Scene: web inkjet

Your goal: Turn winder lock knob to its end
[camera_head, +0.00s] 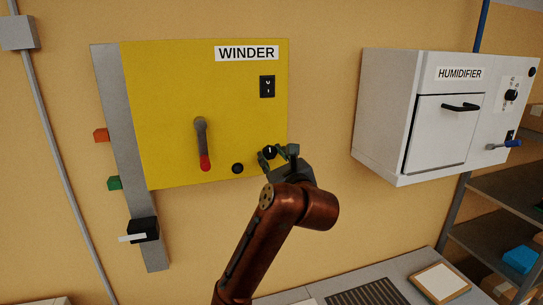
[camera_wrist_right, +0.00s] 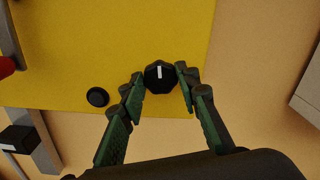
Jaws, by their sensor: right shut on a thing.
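The yellow winder panel (camera_head: 170,110) is on the wall, with a "WINDER" label (camera_head: 247,53) at its top right. The black lock knob (camera_head: 270,151) is at the panel's lower right. In the right wrist view the knob (camera_wrist_right: 160,76) is dark with a white mark that points nearly straight up in the picture. My right gripper (camera_head: 278,154) is at the knob, and in the right wrist view its green fingers (camera_wrist_right: 162,80) stand on both sides of it, shut on it. My left gripper is not in view.
A lever with a red grip (camera_head: 203,145) and a black button (camera_head: 237,168) are left of the knob. A black switch (camera_head: 267,86) is above it. The white humidifier (camera_head: 385,120) is to the right. Shelves (camera_head: 490,225) stand at the lower right.

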